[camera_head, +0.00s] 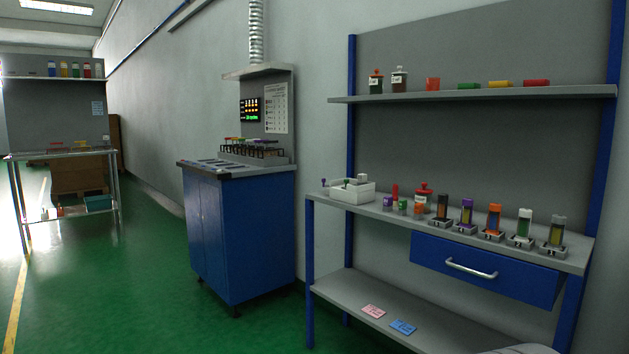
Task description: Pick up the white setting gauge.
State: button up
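A row of upright gauge-like pieces in small grey stands runs along the right of the bench shelf (480,240), with black, purple, orange, white and grey tops. The white-topped piece (525,223) has a dark green body and stands between the orange-topped piece (493,220) and the grey-topped piece (557,231). It is the likeliest white setting gauge, but no label is readable. My gripper is not in view.
A white tray (352,194) with small items stands at the bench's left end. Small coloured pieces and a red bottle (423,190) stand between tray and row. A blue drawer (484,268) hangs below. A blue cabinet (240,235) stands left; green floor (140,290) is open.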

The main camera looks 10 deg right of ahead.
aim_at(362, 178)
jog(key=i+z, duration=0.1)
jog(key=i, duration=0.85)
